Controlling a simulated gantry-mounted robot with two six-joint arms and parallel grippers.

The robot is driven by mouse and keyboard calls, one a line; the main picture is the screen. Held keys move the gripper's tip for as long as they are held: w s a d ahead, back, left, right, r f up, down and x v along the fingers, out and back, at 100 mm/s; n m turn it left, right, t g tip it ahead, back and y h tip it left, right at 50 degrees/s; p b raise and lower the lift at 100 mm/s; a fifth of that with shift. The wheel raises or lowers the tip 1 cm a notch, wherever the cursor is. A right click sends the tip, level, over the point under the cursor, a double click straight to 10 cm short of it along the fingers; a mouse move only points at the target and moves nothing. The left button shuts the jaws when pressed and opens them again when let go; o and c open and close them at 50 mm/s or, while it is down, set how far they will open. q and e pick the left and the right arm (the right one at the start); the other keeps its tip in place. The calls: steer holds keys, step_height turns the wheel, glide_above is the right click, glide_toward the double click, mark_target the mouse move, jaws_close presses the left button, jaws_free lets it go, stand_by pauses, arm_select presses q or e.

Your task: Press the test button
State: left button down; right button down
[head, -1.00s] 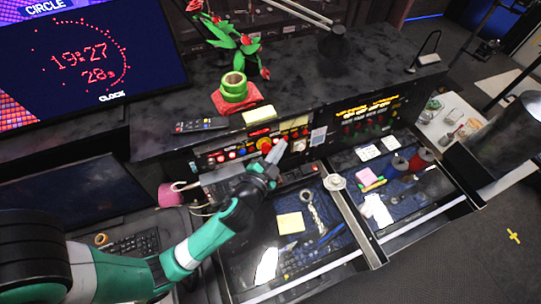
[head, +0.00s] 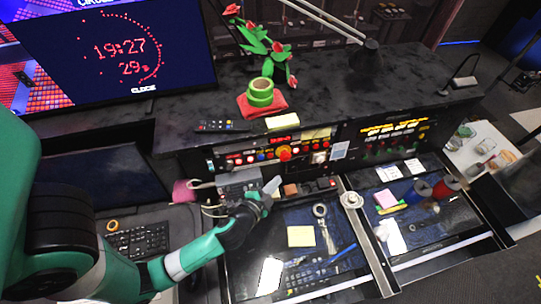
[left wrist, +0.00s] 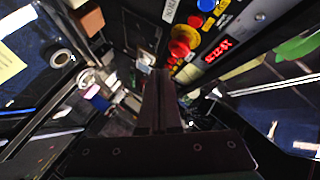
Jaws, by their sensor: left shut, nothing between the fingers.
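The button panel (head: 245,158) runs along the front of the black desk shelf, with a row of small coloured buttons and lights. A larger red button (head: 284,153) on a yellow base sits in it; it also shows in the left wrist view (left wrist: 180,46), near a blue button (left wrist: 207,4) and a red digit display (left wrist: 217,50). No label reading "test" is legible. My left gripper (head: 271,186) is shut and empty, below and in front of the panel, apart from the buttons. Its closed fingers show in the left wrist view (left wrist: 160,76). My right gripper is out of view.
A grey box (head: 238,181) stands close left of my left gripper. A monitor (head: 110,55) stands at left.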

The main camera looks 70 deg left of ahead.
mark_target(270, 156)
arm_select(q)
steer(key=a+f+p, duration=0.1)
steer(key=a+p, duration=0.3)
steer(key=a, duration=0.3)
steer(key=shift+w+a+p, duration=0.3)
steer(key=shift+w+p, duration=0.05)
steer(key=shift+w, duration=0.05)
stand_by(1.6)
steer(key=shift+a+p, duration=0.4)
